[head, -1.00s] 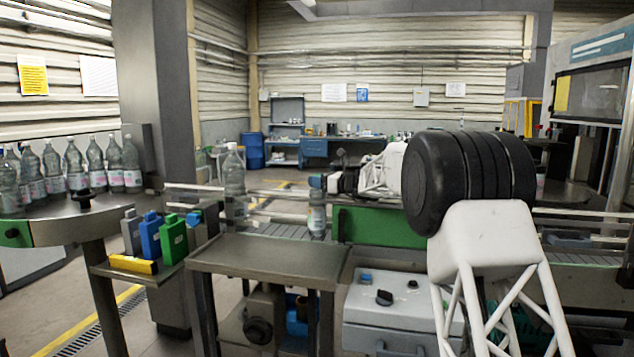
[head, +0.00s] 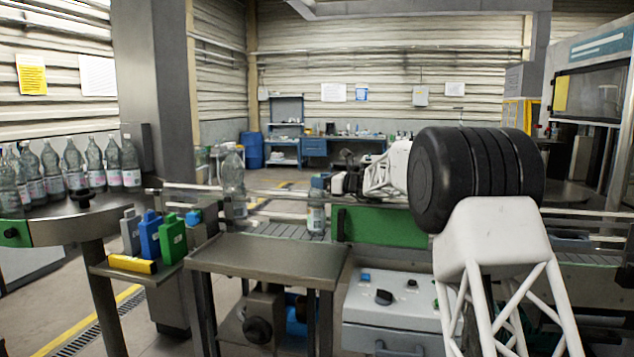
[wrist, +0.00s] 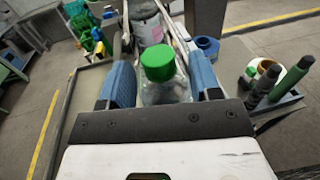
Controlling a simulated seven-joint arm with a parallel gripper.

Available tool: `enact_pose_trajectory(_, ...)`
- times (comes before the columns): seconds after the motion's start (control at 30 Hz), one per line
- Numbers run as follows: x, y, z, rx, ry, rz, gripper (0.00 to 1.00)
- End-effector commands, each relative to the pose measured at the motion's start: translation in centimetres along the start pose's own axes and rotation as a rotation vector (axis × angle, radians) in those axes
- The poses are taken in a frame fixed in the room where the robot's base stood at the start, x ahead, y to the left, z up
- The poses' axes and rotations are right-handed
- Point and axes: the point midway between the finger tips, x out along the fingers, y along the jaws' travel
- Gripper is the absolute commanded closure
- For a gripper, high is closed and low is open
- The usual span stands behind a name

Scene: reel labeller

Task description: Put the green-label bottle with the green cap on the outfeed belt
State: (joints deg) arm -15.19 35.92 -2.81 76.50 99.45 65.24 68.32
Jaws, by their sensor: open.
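The bottle with the green cap (wrist: 158,62) is clear and stands between my gripper's blue finger pads in the wrist view. My gripper (wrist: 160,72) is open, a pad on each side of the bottle's top. In the head view the bottle (head: 316,218) stands upright on the slatted conveyor (head: 290,231), and my gripper (head: 321,182) is at its top, hiding the cap. Its label colour is not clear. Which belt is the outfeed belt cannot be told; another conveyor stretch (head: 580,258) shows at the right.
Another clear bottle (head: 233,182) stands left on the conveyor, beside rails. Several bottles with pink-and-white labels (head: 95,168) stand on the round table at left. A bare metal table (head: 265,256) is in front. Coloured containers (head: 150,236) stand on a side shelf.

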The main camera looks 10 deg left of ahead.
Motion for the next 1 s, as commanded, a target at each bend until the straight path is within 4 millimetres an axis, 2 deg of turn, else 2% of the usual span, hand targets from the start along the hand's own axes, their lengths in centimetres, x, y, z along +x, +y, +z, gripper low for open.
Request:
enact_pose_trajectory(0.4,-6.6,-0.1,0.0,0.001,0.0,-0.003,0.42)
enact_pose_trajectory(0.6,-9.1,-0.1,0.1,0.0,0.0,-0.003,0.42)
enact_pose_trajectory(0.8,-10.1,0.0,0.0,0.001,0.0,-0.001,0.42)
enact_pose_trajectory(1.0,-10.2,0.0,0.0,0.0,0.0,-0.001,0.42)
